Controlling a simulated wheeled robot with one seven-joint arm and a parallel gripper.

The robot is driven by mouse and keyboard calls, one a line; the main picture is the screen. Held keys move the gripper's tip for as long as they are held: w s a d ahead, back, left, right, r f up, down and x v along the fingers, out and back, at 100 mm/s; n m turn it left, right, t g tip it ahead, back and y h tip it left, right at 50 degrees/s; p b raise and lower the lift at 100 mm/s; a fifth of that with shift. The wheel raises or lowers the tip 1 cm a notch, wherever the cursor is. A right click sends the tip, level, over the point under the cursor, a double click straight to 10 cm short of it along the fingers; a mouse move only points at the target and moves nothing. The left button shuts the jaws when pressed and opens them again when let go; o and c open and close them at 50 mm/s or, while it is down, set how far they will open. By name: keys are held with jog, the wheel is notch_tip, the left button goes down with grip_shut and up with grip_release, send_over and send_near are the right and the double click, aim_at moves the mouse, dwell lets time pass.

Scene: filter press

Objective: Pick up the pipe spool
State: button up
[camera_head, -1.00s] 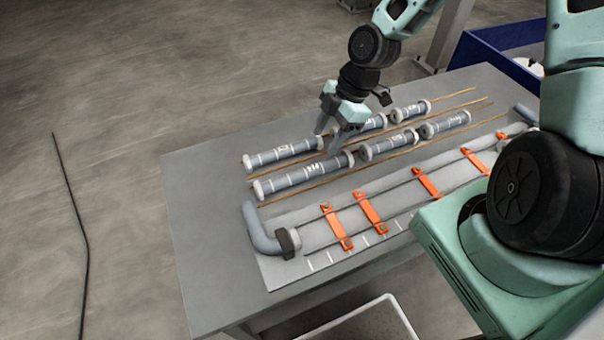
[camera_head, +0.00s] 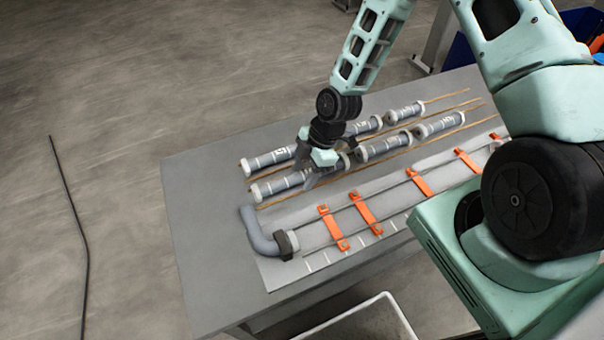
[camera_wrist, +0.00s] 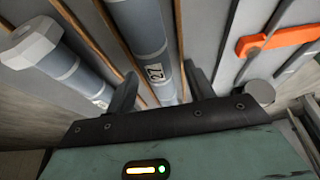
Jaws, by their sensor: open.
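Several grey pipe spools with white end flanges and labels lie in two rows on the table. My gripper (camera_head: 306,168) is open and pointed down over the left spool of the nearer row (camera_head: 272,188), hiding its right part. In the wrist view, a spool with a label reading about "27" (camera_wrist: 142,30) runs between the open fingers (camera_wrist: 163,88), with one finger on each side. Whether they touch it I cannot tell. Another spool with a white flange (camera_wrist: 72,68) lies to its left.
Thin wooden strips (camera_head: 445,131) run alongside the spools. Nearer lies a long pipe with a bent grey end (camera_head: 258,232) and orange clamps (camera_head: 363,211) on a light mat. The table's left end (camera_head: 200,210) is clear. A white bin (camera_head: 375,318) stands below the near edge.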

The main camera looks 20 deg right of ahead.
jog(key=c, duration=1.1)
jog(key=shift+r, duration=0.1)
